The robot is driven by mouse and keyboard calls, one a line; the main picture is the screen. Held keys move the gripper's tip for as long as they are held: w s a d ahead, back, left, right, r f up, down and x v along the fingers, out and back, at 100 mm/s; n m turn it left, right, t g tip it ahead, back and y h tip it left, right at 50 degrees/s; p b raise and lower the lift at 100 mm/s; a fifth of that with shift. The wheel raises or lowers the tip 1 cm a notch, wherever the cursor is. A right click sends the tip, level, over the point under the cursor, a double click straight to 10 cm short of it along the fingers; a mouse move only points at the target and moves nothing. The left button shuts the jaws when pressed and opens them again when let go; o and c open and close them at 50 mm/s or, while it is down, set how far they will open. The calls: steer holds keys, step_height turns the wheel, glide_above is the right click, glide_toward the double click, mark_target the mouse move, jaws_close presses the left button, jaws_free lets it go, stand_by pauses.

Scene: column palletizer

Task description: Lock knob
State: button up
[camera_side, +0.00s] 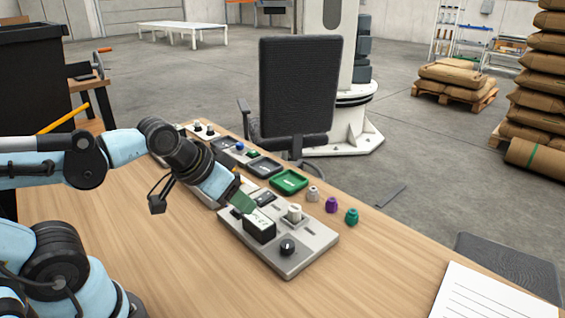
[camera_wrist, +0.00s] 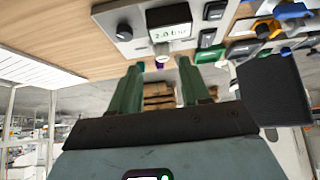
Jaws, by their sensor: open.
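A light grey panel (camera_side: 310,245) lies on the wooden table. It carries a round black knob (camera_side: 287,246) at its near end, a white knob (camera_side: 294,213) and a dark display box (camera_side: 260,229) with a lit screen. In the wrist view, the black knob (camera_wrist: 124,32), the white knob (camera_wrist: 161,57) and the display (camera_wrist: 169,26) show beyond my fingers. I cannot tell which knob is the lock knob. My gripper (camera_wrist: 160,68), with green fingers, is open and empty. In the side view, my gripper (camera_side: 242,203) is over the panel's far-left part, beside the display, apart from both knobs.
Small grey, purple (camera_side: 331,204) and green (camera_side: 351,216) knob-like pieces stand right of the panel. A green tray (camera_side: 289,181) and more control panels lie behind. A lined paper sheet (camera_side: 492,296) lies at front right. Bare table lies in front of the panel.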

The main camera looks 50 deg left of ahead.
steer(key=shift+w+a+r, duration=0.1)
steer(key=shift+w+r, duration=0.05)
steer(key=shift+c, duration=1.1)
steer(key=shift+w+a+r+g, duration=0.25)
steer(key=shift+w+a+r, duration=0.1)
steer(key=shift+w+r, duration=0.25)
steer(key=shift+w+a+r+g, duration=0.25)
steer(key=shift+w+a+r, duration=0.15)
steer(key=shift+w, duration=0.25)
jaws_close()
steer(key=w+a+r+g, duration=0.1)
steer(key=w+a+g, duration=0.3)
steer(key=w+a, duration=0.4)
steer(key=shift+w+a+r, duration=0.2)
steer(key=shift+w+a, duration=0.15)
steer(key=shift+w, duration=1.4)
